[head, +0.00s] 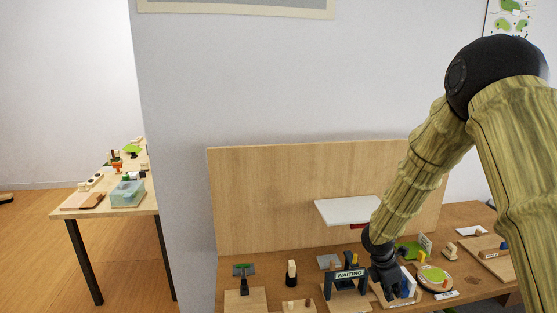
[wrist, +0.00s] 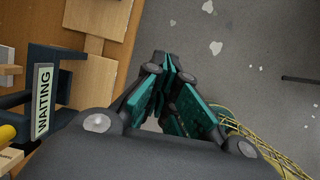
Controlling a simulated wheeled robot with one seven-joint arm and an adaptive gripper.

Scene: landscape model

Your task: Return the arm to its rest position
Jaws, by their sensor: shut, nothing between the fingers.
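My gripper (head: 390,290) hangs at the end of my bent arm, low over the front part of the wooden table (head: 467,216). In the wrist view the teal-padded fingers of my gripper (wrist: 168,70) are closed together with nothing between them. A dark stand with a "WAITING" sign (head: 349,274) is just left of my gripper; it also shows at the left of the wrist view (wrist: 42,100). A white and blue piece (head: 408,284) is partly hidden behind my gripper.
A wooden back panel (head: 270,190) with a white shelf (head: 345,211) rises behind the table. A round board (head: 434,277) and a white labelled marker (head: 446,295) lie right of my gripper.

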